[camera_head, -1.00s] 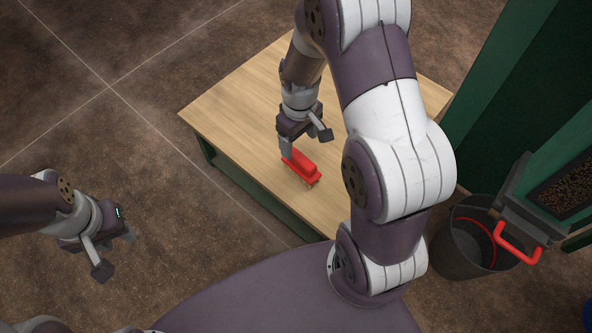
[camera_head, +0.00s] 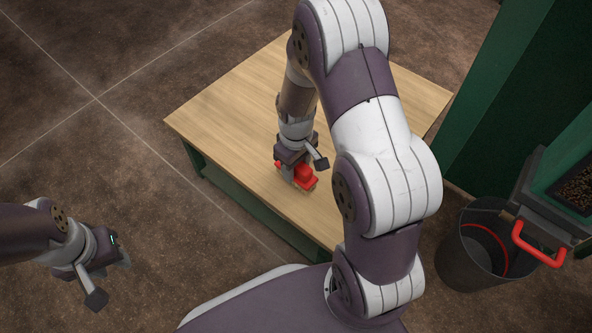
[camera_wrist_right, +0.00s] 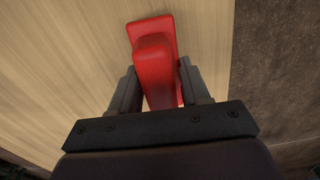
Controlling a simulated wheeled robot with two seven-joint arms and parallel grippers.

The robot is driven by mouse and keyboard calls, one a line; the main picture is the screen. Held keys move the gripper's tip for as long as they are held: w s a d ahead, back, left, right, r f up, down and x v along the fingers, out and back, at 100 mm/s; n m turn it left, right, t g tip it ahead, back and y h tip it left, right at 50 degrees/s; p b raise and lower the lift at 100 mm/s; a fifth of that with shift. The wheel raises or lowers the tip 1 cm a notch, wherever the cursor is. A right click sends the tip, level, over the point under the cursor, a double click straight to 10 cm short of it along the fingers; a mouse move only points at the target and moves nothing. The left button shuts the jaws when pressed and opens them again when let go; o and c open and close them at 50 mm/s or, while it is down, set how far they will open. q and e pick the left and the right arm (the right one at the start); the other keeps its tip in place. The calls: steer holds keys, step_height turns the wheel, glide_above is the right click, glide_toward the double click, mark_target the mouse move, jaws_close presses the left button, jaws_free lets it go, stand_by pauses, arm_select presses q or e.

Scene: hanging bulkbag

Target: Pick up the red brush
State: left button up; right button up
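The red brush (camera_head: 302,177) lies on the wooden table (camera_head: 228,100), near its front edge. My right gripper (camera_head: 289,173) is down at the brush and hides part of it. In the right wrist view the brush (camera_wrist_right: 155,68) stands between the two fingers of the right gripper (camera_wrist_right: 160,85), one finger on each side. The fingers are very close to its sides; whether they press on it is not clear. My left gripper (camera_head: 122,258) hangs over the floor at the lower left, away from the table, with nothing visible in it. Its finger opening is too small to make out.
A dark bucket (camera_head: 452,262) stands on the floor to the right of the table. Above it is a green structure with a red handle (camera_head: 538,245). A tall green post (camera_head: 490,110) rises beside the table's right side. The table's left part is clear.

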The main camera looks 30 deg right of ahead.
steer(key=shift+r, duration=0.1)
step_height(320, 180, up, 5)
steer(key=p, duration=0.4)
steer(key=shift+s+d+r+p, duration=0.1)
steer(key=shift+p, duration=0.2)
steer(key=s+d+r+p, duration=0.5)
steer(key=s+d, duration=0.1)
steer(key=s, duration=0.3)
steer(key=shift+d+r, duration=0.3)
steer(key=shift+d, duration=0.1)
steer(key=shift+s, duration=0.1)
steer(key=shift+o, duration=1)
steer(key=shift+p, duration=0.3)
